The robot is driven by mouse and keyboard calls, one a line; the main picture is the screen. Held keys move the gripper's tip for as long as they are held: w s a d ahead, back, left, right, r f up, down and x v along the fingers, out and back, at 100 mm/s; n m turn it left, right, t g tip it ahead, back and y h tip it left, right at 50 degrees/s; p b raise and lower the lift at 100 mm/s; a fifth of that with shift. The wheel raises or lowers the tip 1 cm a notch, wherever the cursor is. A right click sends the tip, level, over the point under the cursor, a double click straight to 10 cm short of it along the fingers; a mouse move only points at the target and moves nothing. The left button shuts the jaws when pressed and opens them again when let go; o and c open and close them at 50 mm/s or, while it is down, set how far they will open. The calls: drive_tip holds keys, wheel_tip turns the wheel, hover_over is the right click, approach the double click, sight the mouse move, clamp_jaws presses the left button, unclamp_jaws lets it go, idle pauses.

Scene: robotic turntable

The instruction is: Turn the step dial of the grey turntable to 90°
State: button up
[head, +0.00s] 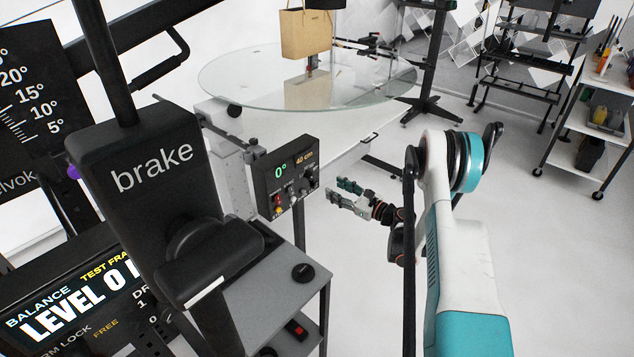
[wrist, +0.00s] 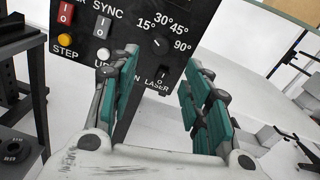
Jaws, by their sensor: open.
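The control box (head: 287,177) of the turntable stands on a post left of my gripper in the head view; its display reads 0° in green and 40 cm in yellow. In the wrist view, the step dial (wrist: 159,45) is a dark knob ringed by 15°, 30°, 45° and 90° labels. Its small white mark seems to point up-left towards 15°. My gripper (head: 337,192) is open and empty, a little right of the box. In the wrist view, its teal fingers (wrist: 161,60) lie either side of the dial's lower area, apparently short of the panel.
The turntable's round glass top (head: 240,80) carries a tan paper bag (head: 306,36). A LASER switch (wrist: 162,76) sits below the dial; a yellow STEP button (wrist: 65,41) is at left. A large black brake unit (head: 150,165) fills the near left.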

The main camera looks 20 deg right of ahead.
sight(313, 177)
drive_tip(key=b+x, duration=0.2)
drive_tip(key=x, duration=0.7)
drive_tip(key=shift+w+a, duration=0.2)
drive_tip(key=shift+w, duration=0.15)
clamp_jaws()
